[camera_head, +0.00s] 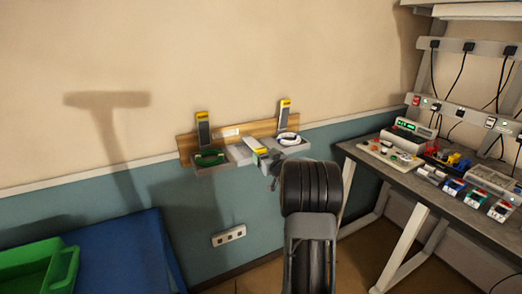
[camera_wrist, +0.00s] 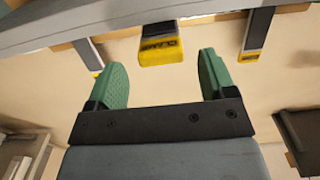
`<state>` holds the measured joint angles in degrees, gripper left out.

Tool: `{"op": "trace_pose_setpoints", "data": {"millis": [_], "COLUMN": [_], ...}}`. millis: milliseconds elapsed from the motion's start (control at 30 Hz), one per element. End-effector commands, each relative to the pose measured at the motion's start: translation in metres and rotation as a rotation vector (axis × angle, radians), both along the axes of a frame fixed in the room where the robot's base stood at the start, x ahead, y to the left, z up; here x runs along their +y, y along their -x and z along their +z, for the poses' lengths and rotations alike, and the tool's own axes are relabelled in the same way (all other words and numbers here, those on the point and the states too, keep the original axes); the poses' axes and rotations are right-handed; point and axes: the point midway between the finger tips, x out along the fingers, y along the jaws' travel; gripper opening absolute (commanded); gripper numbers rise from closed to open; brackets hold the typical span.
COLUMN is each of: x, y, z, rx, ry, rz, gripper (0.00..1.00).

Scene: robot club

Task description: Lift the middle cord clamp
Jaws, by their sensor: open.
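The middle cord clamp (camera_head: 255,146) is a grey lever with a yellow end. It lies lowered, pointing out from the wall rack (camera_head: 232,136). In the wrist view its yellow end (camera_wrist: 161,51) sits between and just beyond the green fingertips of my gripper (camera_wrist: 162,66). My gripper is open, with a gap on both sides of the clamp and no contact visible. In the head view my gripper (camera_head: 270,170) is mostly hidden by my arm, just below the clamp's end. The left clamp (camera_head: 203,129) and right clamp (camera_head: 284,114) stand raised.
A green cord (camera_head: 210,158) lies in the rack's left tray and a white cord (camera_head: 289,139) in the right. A workbench (camera_head: 378,160) with devices stands at right. A green bin (camera_head: 50,272) and blue surface (camera_head: 125,250) are at lower left. A wall socket (camera_head: 229,235) is below.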

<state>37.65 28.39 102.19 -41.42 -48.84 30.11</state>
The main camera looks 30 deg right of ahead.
Motion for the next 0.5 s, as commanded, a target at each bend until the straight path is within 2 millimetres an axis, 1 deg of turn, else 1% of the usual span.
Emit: {"op": "trace_pose_setpoints", "data": {"millis": [33, 200, 333, 500], "x": [0.000, -0.004, -0.004, -0.005], "y": [-0.009, -0.028, -0.037, -0.041], "z": [0.001, 0.000, 0.000, 0.000], "rx": [0.001, 0.001, 0.001, 0.000], "ry": [-0.001, -0.002, -0.002, -0.001], "rz": [0.002, 0.000, 0.000, 0.000], "gripper": [0.77, 0.77, 0.77, 0.77]}}
